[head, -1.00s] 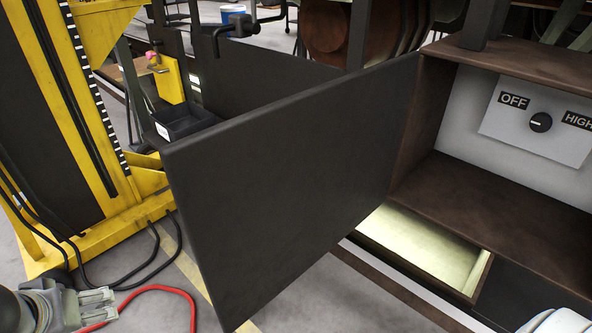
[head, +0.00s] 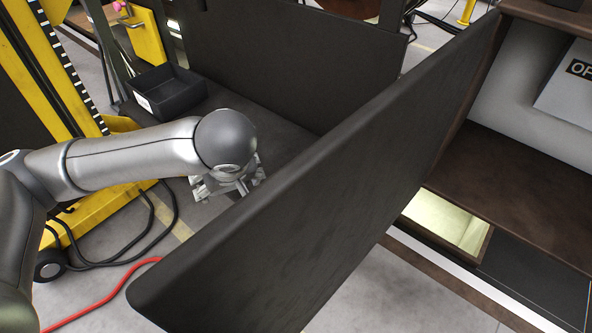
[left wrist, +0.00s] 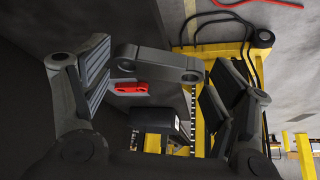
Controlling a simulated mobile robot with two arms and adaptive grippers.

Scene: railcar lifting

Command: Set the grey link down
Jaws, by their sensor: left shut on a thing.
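The grey link (left wrist: 160,64) shows in the left wrist view as a grey bar with rounded ends, lying across between the two ribbed finger pads. My left gripper (left wrist: 160,82) is shut on it, one pad at each end. In the head view my left gripper (head: 228,186) hangs over the dark surface behind the open dark panel, nearer than the black bin. The link cannot be made out there, and the panel's edge is close below the gripper. My right gripper is in neither view.
The dark panel (head: 330,180) stands between the gripper and the brown cabinet (head: 520,190). A black bin (head: 168,92) with a white label sits beyond the arm. A yellow frame (head: 52,75) and cables lie left. A red object (left wrist: 130,88) shows beside the link.

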